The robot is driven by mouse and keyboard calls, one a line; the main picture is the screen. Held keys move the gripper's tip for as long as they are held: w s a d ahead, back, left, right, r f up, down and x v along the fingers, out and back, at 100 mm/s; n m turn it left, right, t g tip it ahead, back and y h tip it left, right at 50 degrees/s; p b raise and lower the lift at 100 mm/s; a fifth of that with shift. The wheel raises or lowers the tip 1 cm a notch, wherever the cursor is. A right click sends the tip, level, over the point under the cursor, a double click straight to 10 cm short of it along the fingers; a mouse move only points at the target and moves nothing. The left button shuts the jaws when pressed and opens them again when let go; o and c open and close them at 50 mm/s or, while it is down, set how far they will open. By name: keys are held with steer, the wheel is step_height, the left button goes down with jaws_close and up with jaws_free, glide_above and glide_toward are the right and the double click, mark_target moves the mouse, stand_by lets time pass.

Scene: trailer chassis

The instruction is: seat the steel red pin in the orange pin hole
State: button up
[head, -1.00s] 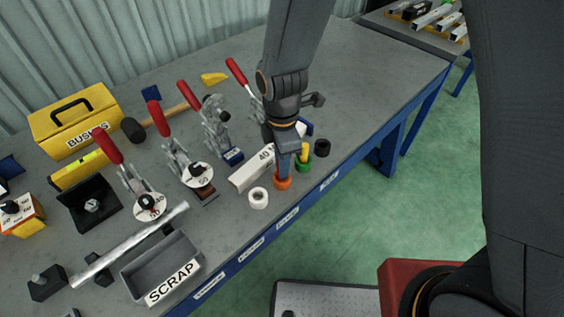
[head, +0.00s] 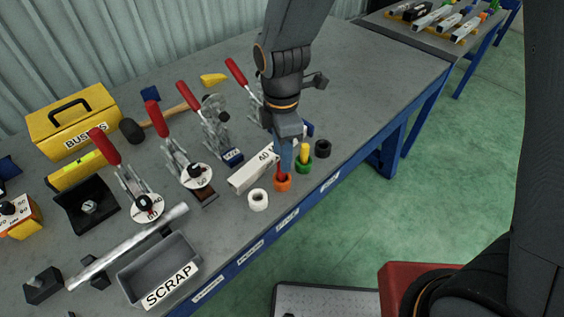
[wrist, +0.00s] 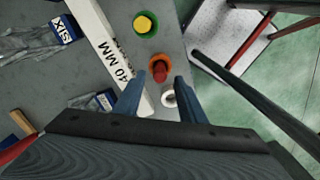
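The red pin (head: 282,171) stands in the orange pin hole (head: 283,185), a round collar near the bench's front edge. In the wrist view the red pin (wrist: 160,76) sits inside the orange ring (wrist: 160,62) and looks roughly upright. How deep it goes is hard to tell. My gripper (head: 287,160) is just above the pin. In the wrist view my gripper (wrist: 159,82) has its two blue fingers spread, with clear gaps between them and the pin.
A green collar with a yellow pin (head: 305,154), a black collar (head: 322,148) and a white collar (head: 258,199) stand near the orange one. A white 40 MM bar (head: 250,173) lies just behind. Toggle clamps (head: 190,168) and a scrap tray (head: 160,270) are left.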

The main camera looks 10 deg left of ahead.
step_height(320, 180, up, 8)
steer(key=b, duration=0.1)
steer(key=s+d+f+m, duration=0.1)
steer(key=d+m, duration=1)
steer(key=d, duration=0.1)
steer(key=s+d+f+m+t, duration=0.1)
steer(key=d+f+m, duration=0.1)
steer(key=d+m, duration=0.9)
steer(key=shift+s+d, duration=0.3)
steer(key=shift+d, duration=0.3)
